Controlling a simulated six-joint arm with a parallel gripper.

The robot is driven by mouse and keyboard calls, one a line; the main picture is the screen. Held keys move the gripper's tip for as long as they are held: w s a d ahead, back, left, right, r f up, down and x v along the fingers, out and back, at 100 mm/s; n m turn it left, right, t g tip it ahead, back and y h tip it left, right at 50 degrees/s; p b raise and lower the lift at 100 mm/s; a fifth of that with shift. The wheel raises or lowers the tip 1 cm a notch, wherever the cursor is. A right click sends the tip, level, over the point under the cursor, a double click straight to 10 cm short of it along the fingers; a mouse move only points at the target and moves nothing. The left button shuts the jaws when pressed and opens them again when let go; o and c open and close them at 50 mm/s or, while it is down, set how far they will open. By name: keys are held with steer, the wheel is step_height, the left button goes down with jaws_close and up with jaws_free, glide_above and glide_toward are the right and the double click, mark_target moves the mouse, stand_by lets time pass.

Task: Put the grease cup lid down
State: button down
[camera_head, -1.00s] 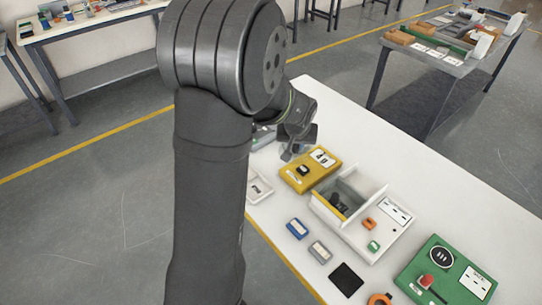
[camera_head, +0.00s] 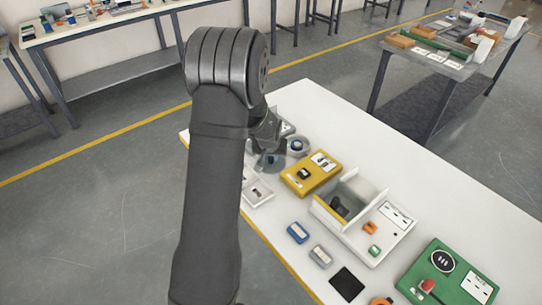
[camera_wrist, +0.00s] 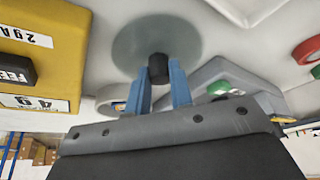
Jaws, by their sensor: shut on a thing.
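The grease cup lid (camera_wrist: 180,50) is a translucent grey-green disc with a black knob (camera_wrist: 158,68) at its centre. In the wrist view the two blue fingers of my gripper (camera_wrist: 160,85) are shut on that knob. In the head view the lid (camera_head: 270,164) shows below my wrist, left of the yellow box, over or near the white table; I cannot tell if it touches. A round grey cup with a blue middle (camera_head: 297,146), likely the grease cup, stands just right of the lid. My gripper's fingers are mostly hidden in the head view.
The yellow box (camera_head: 325,160) stands close on the right. A white tray (camera_head: 257,192) lies just in front of the lid. A white divided bin (camera_head: 385,235) and a green box (camera_head: 440,260) are farther right. The table's back right area (camera_head: 400,160) is clear.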

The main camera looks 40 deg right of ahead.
steer(key=c, duration=1.3)
jaws_free()
steer(key=shift+f, duration=0.1)
steer(key=v, duration=1.2)
steer(key=x, duration=1.2)
steer(key=shift+r, duration=0.2)
